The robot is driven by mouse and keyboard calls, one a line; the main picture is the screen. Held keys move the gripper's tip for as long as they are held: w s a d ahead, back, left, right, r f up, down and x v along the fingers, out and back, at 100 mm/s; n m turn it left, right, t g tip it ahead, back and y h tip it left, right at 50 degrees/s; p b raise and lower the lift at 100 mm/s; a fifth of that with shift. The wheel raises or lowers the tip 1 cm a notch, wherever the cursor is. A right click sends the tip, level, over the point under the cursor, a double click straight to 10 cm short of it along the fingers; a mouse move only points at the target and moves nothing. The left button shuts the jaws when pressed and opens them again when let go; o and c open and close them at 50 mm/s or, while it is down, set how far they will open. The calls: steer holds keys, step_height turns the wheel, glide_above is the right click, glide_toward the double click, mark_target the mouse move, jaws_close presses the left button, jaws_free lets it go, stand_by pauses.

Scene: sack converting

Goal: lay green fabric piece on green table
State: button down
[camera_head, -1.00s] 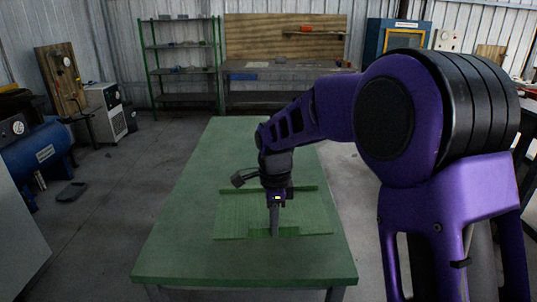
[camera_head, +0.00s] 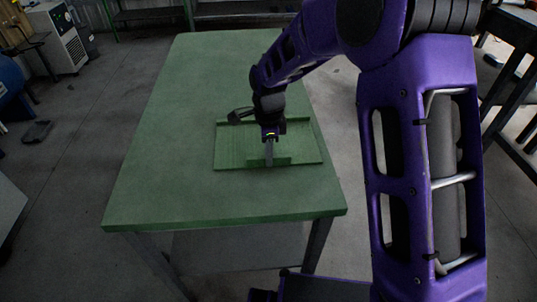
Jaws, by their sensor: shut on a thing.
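The green table (camera_head: 190,90) stands in front of me, its long top running away from the camera. The exact grip is partly hidden by the fingers, and I cannot tell whether the whole piece touches the table.
The tabletop is bare around the fabric, with wide free room at its far end and front left. A dark bench frame (camera_head: 515,75) stands at the right. A white cabinet-like machine (camera_head: 57,40) stands on the floor at the far left.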

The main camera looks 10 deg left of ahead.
steer(key=c, duration=1.3)
jaws_free()
steer(key=shift+f, duration=0.1)
steer(key=o, duration=0.4)
steer(key=shift+o, duration=0.2)
step_height(320, 180, up, 12)
steer(key=p, duration=0.2)
steer(key=shift+r, duration=0.2)
